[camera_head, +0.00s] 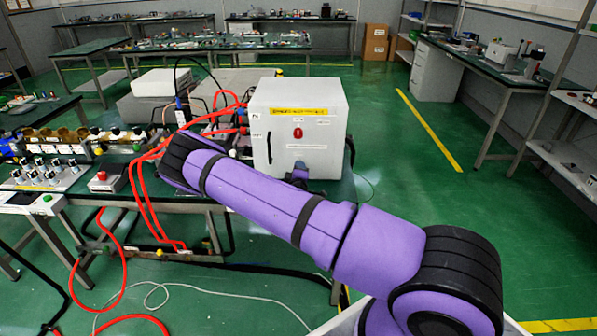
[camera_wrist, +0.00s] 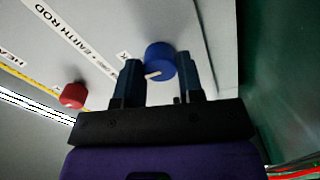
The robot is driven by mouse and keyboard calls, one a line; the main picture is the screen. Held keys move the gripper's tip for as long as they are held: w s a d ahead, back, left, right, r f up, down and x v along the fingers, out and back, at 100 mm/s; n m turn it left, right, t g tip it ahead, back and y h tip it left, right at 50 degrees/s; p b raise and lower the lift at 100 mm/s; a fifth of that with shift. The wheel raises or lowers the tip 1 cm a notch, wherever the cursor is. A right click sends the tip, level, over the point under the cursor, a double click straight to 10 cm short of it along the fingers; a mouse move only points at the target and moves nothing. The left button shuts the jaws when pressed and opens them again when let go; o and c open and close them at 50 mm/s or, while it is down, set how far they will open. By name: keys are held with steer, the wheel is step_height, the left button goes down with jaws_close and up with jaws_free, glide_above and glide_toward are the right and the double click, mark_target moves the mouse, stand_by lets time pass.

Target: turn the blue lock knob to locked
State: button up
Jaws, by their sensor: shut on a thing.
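The blue lock knob (camera_wrist: 160,57) sits on the pale front panel of the box in the wrist view. A pale pointer mark on it points to the left and slightly down in that picture. My gripper (camera_wrist: 160,70) has one dark finger on each side of the knob and is shut on it.
A red knob (camera_wrist: 73,95) is on the same panel, left of my gripper; it also shows in the head view (camera_head: 298,132). A black handle (camera_head: 269,148) is on the box's left side. Red hoses (camera_head: 140,190) hang left of the box. The green floor at right is clear.

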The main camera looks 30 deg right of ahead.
steer(key=o, duration=0.9)
steer(key=shift+s+a, duration=0.1)
steer(key=v, duration=1)
steer(key=shift+s+a, duration=0.15)
steer(key=shift+s, duration=0.1)
steer(key=s+a+r+m+g+y, duration=0.2)
steer(key=a+r+m+g+y, duration=0.15)
steer(key=r, duration=0.55)
steer(key=s+a+r+m+g+y, duration=0.2)
steer(key=s+a+r+m+y, duration=0.15)
steer(key=r, duration=0.65)
steer(key=s+a+r+m+g+y, duration=0.2)
steer(key=a+r+g+y, duration=0.15)
steer(key=r, duration=0.55)
steer(key=shift+n+g+h, duration=0.25)
steer(key=shift+n+g, duration=0.15)
steer(key=shift+n, duration=0.1)
steer(key=s+r, duration=0.5)
steer(key=s, duration=0.4)
steer(key=s+r, duration=0.5)
steer(key=s, duration=0.4)
steer(key=s+a+r, duration=0.1)
steer(key=s+r, duration=0.5)
steer(key=s, duration=0.3)
steer(key=shift+s+a, duration=0.15)
steer(key=shift+s, duration=0.05)
